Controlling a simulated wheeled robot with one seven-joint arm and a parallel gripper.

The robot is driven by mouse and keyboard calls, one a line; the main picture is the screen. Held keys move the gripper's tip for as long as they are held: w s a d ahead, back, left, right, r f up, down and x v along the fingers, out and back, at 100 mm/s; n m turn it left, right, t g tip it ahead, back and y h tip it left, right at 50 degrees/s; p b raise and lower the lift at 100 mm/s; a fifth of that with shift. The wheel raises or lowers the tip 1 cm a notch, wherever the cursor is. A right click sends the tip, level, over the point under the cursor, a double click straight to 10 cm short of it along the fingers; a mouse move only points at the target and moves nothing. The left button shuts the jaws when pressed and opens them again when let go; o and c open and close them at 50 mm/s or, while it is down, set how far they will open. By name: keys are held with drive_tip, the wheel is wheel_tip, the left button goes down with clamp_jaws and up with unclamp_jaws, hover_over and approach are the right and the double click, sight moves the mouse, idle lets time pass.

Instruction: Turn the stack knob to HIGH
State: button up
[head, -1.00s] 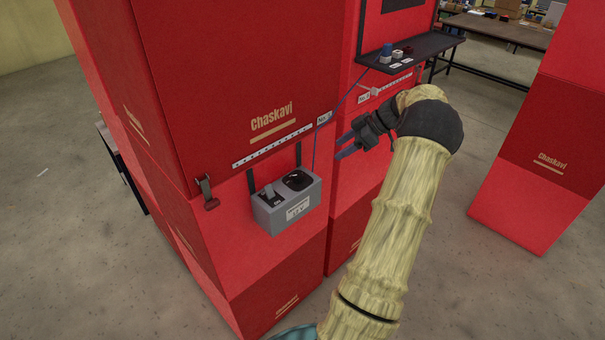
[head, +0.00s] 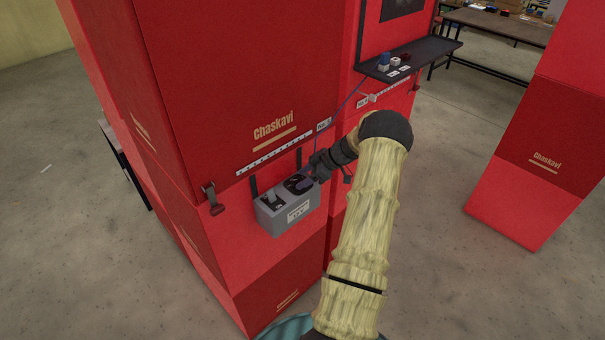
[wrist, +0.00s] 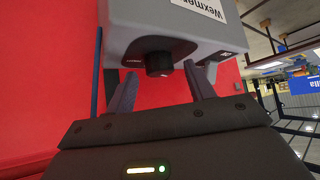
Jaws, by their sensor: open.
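A grey box (head: 287,216) with a white label hangs on the front of the red Chaskavi cabinet. A black round knob (wrist: 158,63) sits on a dark plate on one face of the box in the wrist view. In the head view my gripper (head: 304,182) is at the right end of the box top and partly hides the knob. In the wrist view my gripper (wrist: 161,73) is open, with one finger on either side of the knob's near end. I cannot tell whether they touch it. The knob's setting marks are too small to read.
A black switch lever (head: 271,197) stands on the left part of the box top. A blue cable (head: 350,97) runs up to a dark shelf (head: 412,57) with small items. A strap latch (head: 213,199) hangs left of the box. Another red cabinet (head: 538,160) stands at right.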

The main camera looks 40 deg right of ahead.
drive_tip(key=shift+w+a+f, duration=0.25)
drive_tip(key=shift+f, duration=0.2)
drive_tip(key=shift+c, duration=0.2)
drive_tip(key=c, duration=0.9)
drive_tip(key=shift+c, duration=0.2)
drive_tip(key=shift+f+b, duration=0.1)
drive_tip(key=shift+b, duration=0.25)
